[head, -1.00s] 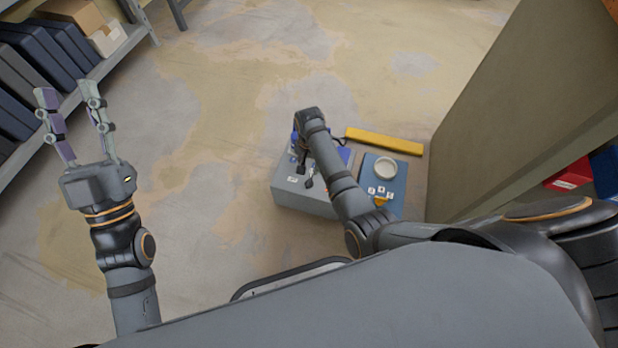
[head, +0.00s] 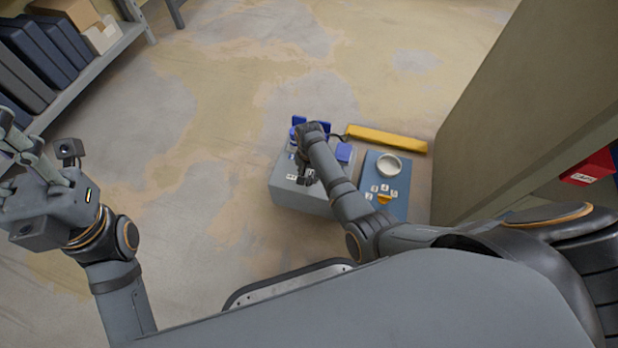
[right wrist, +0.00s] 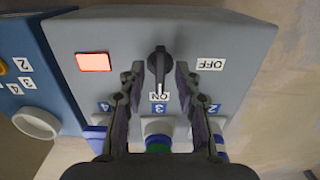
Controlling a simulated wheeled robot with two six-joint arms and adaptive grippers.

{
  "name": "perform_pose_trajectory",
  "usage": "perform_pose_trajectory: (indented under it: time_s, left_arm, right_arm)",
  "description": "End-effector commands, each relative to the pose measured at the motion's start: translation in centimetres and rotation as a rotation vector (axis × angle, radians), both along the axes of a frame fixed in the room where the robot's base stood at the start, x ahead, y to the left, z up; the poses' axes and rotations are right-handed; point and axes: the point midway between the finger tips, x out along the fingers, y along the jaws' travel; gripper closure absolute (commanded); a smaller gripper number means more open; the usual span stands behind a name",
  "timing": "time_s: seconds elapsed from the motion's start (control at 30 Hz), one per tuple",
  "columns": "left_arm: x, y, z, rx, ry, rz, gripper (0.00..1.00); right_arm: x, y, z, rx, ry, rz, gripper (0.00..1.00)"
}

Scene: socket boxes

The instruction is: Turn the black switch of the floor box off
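The floor box (head: 283,188) is a grey box on the floor, partly hidden under my right arm in the head view. Its top face (right wrist: 245,45) fills much of the right wrist view. The black switch (right wrist: 159,66) is a rotary knob with its white mark toward the ON label (right wrist: 158,96). The OFF label (right wrist: 210,63) lies to its right. A red lamp (right wrist: 94,62) is lit. My right gripper (right wrist: 157,72) is open, one finger on each side of the switch, with visible gaps. My left gripper (head: 22,150) is open and empty at the left edge, partly cut off.
Numbered sockets with blue parts line the box; a green-blue plug (right wrist: 158,140) sits at 3. Beside it stand a blue box (head: 397,208) with a white ring (head: 388,166) and a yellow bar (head: 386,139). A shelf (head: 85,75) stands left, a tall panel (head: 520,100) right.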

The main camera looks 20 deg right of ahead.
Motion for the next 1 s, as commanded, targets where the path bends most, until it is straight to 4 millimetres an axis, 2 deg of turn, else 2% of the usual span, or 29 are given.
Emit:
perform_pose_trajectory:
  time_s: [0.27, 0.5, 0.8, 1.0]
  left_arm:
    - [0.0, 0.0, 0.0, 0.000, 0.000, 0.001, 0.60]
    - [0.0, 0.0, 0.0, 0.000, 0.000, 0.001, 0.60]
    - [0.0, 0.0, 0.2, -0.001, 0.001, 0.001, 0.60]
    - [0.0, 0.1, 1.3, -0.004, 0.001, -0.003, 0.60]
  right_arm:
    - [0.0, 0.0, -0.1, 0.000, 0.000, 0.000, 0.68]
    - [0.0, 0.0, -0.1, 0.000, 0.000, 0.000, 1.00]
    - [0.0, 0.0, 0.0, -0.001, 0.001, 0.007, 1.00]
    - [0.0, -0.1, 0.3, -0.001, 0.001, 0.064, 1.00]
